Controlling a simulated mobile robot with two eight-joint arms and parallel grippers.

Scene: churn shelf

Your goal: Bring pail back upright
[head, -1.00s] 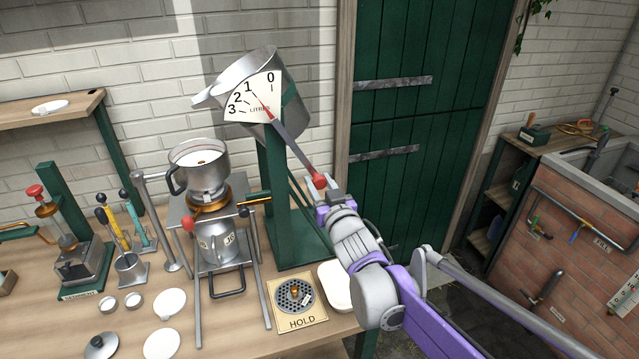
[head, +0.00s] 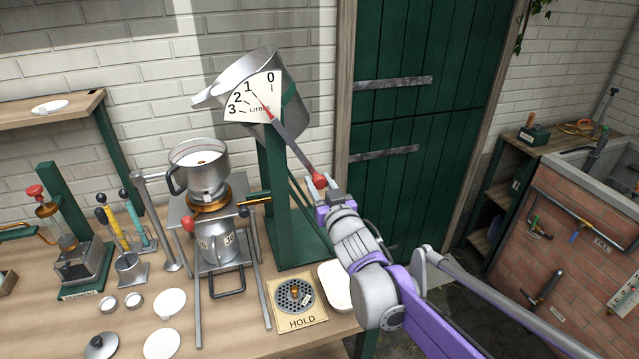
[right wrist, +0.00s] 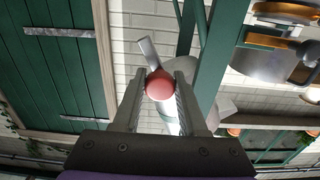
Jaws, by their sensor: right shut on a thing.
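The metal pail (head: 285,75) hangs tilted on a green stand (head: 278,190), its spout pointing left. A grey lever (head: 292,143) runs down to the right from the pail and ends in a red knob (head: 319,181). My right gripper (head: 328,188) is shut on the red knob. In the right wrist view the red knob (right wrist: 160,85) sits between the two fingers. My left gripper is not in view.
Left of the stand, a metal pot (head: 198,165) of white liquid sits above a metal jug (head: 216,242). A HOLD plate (head: 299,308) and a white dish (head: 336,286) lie at the bench's front right. A green door (head: 425,110) stands behind my right arm.

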